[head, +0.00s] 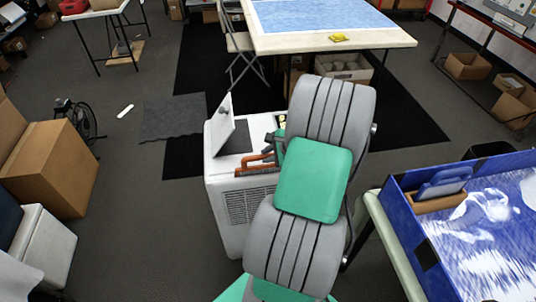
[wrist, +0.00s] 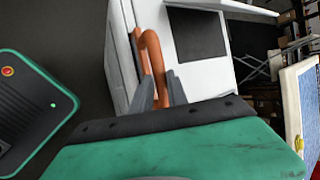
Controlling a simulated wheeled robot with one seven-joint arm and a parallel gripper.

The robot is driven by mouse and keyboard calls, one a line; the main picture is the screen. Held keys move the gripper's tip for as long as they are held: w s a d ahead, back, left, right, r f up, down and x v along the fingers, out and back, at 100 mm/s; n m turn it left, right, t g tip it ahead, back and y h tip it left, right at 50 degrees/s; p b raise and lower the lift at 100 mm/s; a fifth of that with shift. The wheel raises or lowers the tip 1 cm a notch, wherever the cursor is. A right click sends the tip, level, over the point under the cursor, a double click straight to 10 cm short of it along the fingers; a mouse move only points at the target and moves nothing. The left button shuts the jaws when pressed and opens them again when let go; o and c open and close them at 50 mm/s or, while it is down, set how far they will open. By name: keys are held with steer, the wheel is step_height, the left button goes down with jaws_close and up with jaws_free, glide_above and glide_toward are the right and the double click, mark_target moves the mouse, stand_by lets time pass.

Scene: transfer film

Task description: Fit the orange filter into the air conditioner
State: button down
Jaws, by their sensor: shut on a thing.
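The air conditioner (head: 224,205) is a white floor unit with a grille low on one side, and its flap (head: 222,128) stands raised. A dark square recess (head: 236,138) shows on its top; it also shows in the wrist view (wrist: 198,34). The orange filter (head: 258,168) is at the unit's top edge, partly hidden by my arm. In the wrist view the filter (wrist: 153,50) shows as a rounded orange loop between my dark fingers. My gripper (wrist: 162,90) is shut on it. I cannot tell whether the filter touches the unit.
A table with a blue top (head: 320,16) stands behind the unit, with a folding chair (head: 238,42) beside it. A blue-walled table (head: 408,235) is close on the right. Cardboard boxes (head: 62,165) stand on the left. The floor left of the unit is largely open.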

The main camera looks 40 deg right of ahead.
steer(key=shift+f+b, duration=0.7)
steer(key=shift+f, duration=0.5)
steer(key=c, duration=1.2)
jaws_free()
steer(key=shift+c, duration=0.2)
steer(key=shift+s+r, duration=0.1)
steer(key=shift+r, duration=0.05)
steer(key=v, duration=0.7)
steer(key=shift+r, duration=0.25)
steer(key=shift+s, duration=0.15)
